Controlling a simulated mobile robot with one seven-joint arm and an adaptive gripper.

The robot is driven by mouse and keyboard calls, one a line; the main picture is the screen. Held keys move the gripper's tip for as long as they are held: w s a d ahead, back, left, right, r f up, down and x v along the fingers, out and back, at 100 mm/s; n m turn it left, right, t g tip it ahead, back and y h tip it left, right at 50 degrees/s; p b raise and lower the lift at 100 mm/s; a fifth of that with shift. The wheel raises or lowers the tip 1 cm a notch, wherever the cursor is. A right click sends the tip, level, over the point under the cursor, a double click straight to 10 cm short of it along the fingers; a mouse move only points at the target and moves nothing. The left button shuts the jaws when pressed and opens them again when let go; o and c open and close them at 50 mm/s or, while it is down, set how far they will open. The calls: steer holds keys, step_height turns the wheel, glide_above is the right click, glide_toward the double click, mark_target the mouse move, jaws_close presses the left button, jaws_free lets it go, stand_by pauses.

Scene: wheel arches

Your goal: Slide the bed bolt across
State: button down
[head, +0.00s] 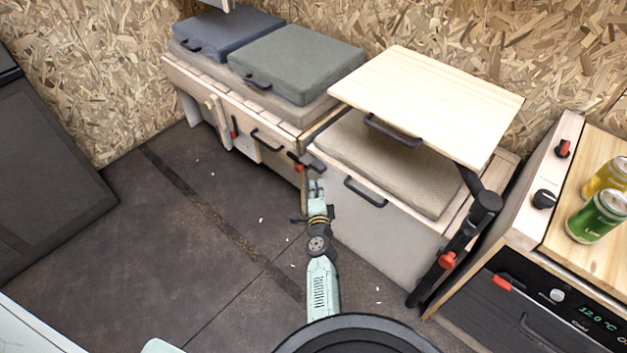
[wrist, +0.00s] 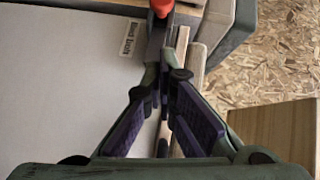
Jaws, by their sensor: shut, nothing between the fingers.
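The bed bolt (wrist: 160,6) shows at the top of the wrist view as a red knob on a dark metal strip, cut off by the picture edge. A small label (wrist: 130,37) is on the pale panel to its left. In the head view the bolt (head: 299,167) is a small red and dark fitting at the corner between the two bench sections. My gripper (head: 316,186) is just below it in the head view. In the wrist view my gripper (wrist: 166,72) has its fingertips together, empty, pointing at the strip below the knob. Whether it touches is unclear.
A wooden table top (head: 430,95) on a dark swing arm (head: 470,225) overhangs the right bench. Cushions (head: 297,62) lie on the left bench. An oven unit (head: 540,300) with cans on top stands at right. The dark floor (head: 190,255) at left is mostly clear.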

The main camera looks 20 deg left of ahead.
steer(key=f+v, duration=0.1)
steer(key=v, duration=0.5)
steer(key=shift+s+r, duration=0.35)
steer(key=shift+r, duration=0.2)
steer(key=shift+d, duration=0.15)
